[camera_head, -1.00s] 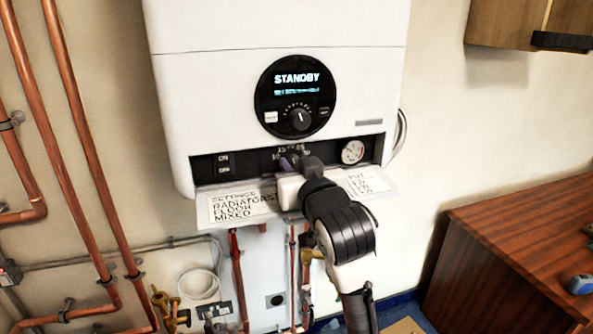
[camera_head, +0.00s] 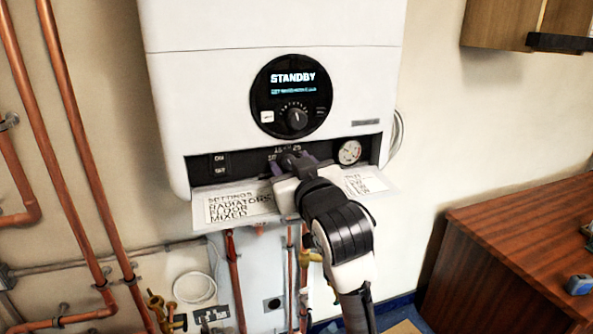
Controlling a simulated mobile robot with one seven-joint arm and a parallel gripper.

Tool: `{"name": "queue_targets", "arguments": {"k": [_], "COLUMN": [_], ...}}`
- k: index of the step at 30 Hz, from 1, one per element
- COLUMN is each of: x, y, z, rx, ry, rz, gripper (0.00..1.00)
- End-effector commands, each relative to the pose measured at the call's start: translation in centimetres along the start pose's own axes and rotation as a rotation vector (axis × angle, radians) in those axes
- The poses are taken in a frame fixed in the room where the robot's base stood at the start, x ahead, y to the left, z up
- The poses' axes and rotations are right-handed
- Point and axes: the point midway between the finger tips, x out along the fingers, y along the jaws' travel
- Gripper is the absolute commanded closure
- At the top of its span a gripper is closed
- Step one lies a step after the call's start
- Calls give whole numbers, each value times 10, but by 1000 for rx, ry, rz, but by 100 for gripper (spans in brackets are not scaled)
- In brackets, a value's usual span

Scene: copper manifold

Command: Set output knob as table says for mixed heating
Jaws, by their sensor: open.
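The white boiler (camera_head: 275,30) hangs on the wall, with a round black panel whose display (camera_head: 296,78) reads "STANDBY". A dark dial (camera_head: 296,117) with a pale mark sits below the display. On the dark lower strip, a knob's scale numbers (camera_head: 287,150) show in part; the knob itself is mostly hidden by my gripper. My gripper (camera_head: 292,161) is open, its fingers at the strip around or just in front of that knob; contact cannot be told. The settings table (camera_head: 240,205) on the flap lists RADIATORS, FLOOR and MIXED; my gripper hides its middle, and its right column (camera_head: 364,183) is too small to read.
ON/OFF switches (camera_head: 219,164) are left on the strip and a round gauge (camera_head: 349,152) is right. The open flap (camera_head: 388,196) juts out under my gripper. Copper pipes (camera_head: 75,150) run at left. A wooden cabinet (camera_head: 510,240) stands at lower right.

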Motion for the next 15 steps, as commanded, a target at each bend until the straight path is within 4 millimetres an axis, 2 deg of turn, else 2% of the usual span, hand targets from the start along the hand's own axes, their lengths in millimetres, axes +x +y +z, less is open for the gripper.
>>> {"name": "queue_targets", "arguments": {"k": [5, 13, 15], "x": [-18, -81, -91], "y": [1, 1, 0], "z": [1, 2, 6], "rx": [-1, -3, -5], "ry": [3, 6, 5], "rz": [3, 5, 3], "gripper": [52, 52, 52]}}
